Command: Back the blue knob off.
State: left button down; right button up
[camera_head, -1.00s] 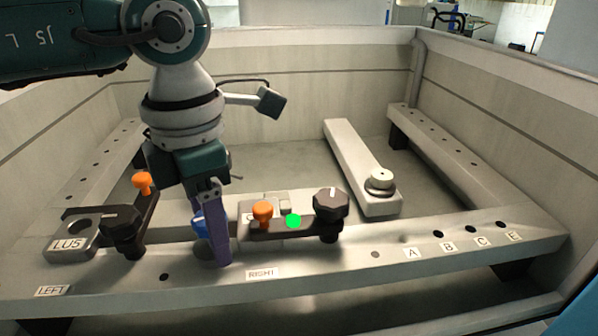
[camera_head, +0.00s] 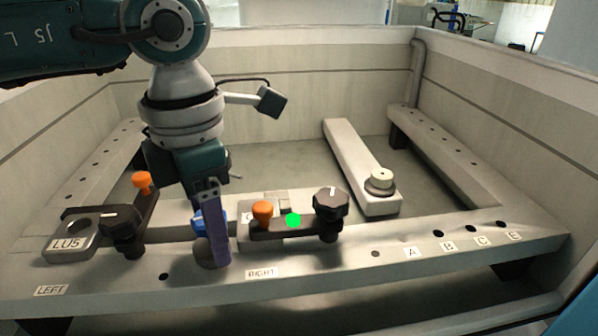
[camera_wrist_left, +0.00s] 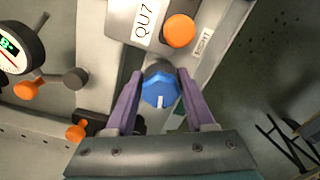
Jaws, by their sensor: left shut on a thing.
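The blue knob (camera_head: 198,222) sits at the front rail, mostly behind a purple finger of my left gripper (camera_head: 212,238) in the head view. A grey round part (camera_head: 205,252) shows below the knob. In the left wrist view the blue knob (camera_wrist_left: 160,92), with a white line on its top, lies between the two purple fingertips of my left gripper (camera_wrist_left: 161,80). The fingers are shut on it from both sides. The knob's lower part is hidden in the head view. My right gripper is not in view.
A black clamp with an orange knob (camera_head: 262,212) and a black knob (camera_head: 330,200) stands close on the right. Another black clamp (camera_head: 122,228) and the LU5 plate (camera_head: 80,232) lie on the left. The rail's right part, with holes, is clear.

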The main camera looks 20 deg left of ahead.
pick_arm(q)
jog(key=shift+m+b, duration=0.55)
jog(key=shift+m, duration=0.45)
jog(key=shift+c, duration=0.9)
grip_release()
